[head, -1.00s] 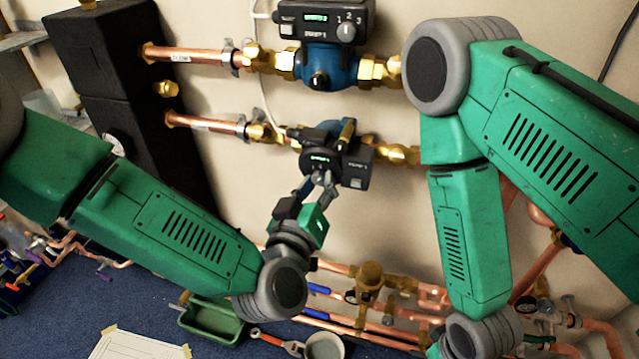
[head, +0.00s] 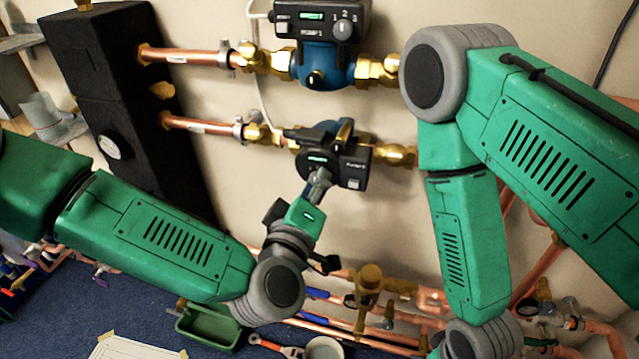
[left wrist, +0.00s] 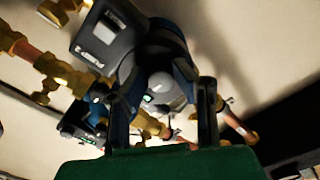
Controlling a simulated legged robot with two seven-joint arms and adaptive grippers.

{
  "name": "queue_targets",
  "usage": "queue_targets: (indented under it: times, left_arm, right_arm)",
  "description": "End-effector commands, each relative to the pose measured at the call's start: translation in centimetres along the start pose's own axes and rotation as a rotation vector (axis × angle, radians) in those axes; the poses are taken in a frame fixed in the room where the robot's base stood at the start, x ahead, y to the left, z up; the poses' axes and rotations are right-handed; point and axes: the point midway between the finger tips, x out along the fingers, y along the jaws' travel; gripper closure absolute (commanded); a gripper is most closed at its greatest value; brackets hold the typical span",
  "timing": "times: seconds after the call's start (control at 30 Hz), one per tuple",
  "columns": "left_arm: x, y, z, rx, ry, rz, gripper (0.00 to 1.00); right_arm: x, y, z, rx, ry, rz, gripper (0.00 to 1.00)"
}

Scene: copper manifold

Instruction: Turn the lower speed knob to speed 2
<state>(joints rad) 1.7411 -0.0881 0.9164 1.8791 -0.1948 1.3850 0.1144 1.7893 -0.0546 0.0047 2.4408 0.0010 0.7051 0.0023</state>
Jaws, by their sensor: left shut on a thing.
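The lower pump (head: 340,160) is a dark unit with a small green display, on the lower copper pipe line. Its lower speed knob (left wrist: 165,85) is a grey round knob, seen between my fingers in the left wrist view. My left gripper (head: 319,178) reaches up from below left and is shut on this knob, one finger on each side. In the head view the fingers hide most of the knob, so I cannot read its setting. My right arm (head: 462,240) hangs at the right; its gripper is out of view.
The upper pump (head: 325,62) has a knob (head: 343,30) marked 1, 2, 3. A black insulated block (head: 120,90) stands left. Copper pipes, a green tray (head: 212,325) and a red wrench (head: 275,345) lie low near the blue floor.

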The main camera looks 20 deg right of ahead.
Motion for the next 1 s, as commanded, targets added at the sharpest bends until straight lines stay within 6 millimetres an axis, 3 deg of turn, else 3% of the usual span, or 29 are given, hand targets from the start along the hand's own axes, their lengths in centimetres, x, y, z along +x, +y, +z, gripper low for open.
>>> queue_targets:
  times: [0.33, 0.37, 0.4, 0.77, 1.0]
  left_arm:
    - [0.0, -0.3, -0.4, -0.001, 0.011, -0.005, 1.00]
    - [0.0, -0.3, -0.4, -0.001, 0.011, -0.005, 0.67]
    - [0.0, -0.3, -0.4, -0.001, 0.010, -0.004, 0.57]
    - [0.0, 0.0, 0.2, 0.003, 0.001, -0.005, 0.57]
    - [-3.7, -0.2, 0.2, 0.001, -0.002, -0.006, 0.57]
  right_arm:
    - [0.0, 0.0, 0.0, 0.000, 0.000, 0.000, 0.59]
    - [0.0, 0.0, 0.0, 0.000, 0.000, 0.000, 0.59]
    - [0.0, 0.0, 0.0, 0.000, 0.000, 0.000, 0.59]
    - [-0.1, 0.0, 0.2, 0.000, 0.002, 0.000, 0.59]
    - [-0.1, 0.0, 0.2, 0.000, 0.003, 0.000, 0.59]
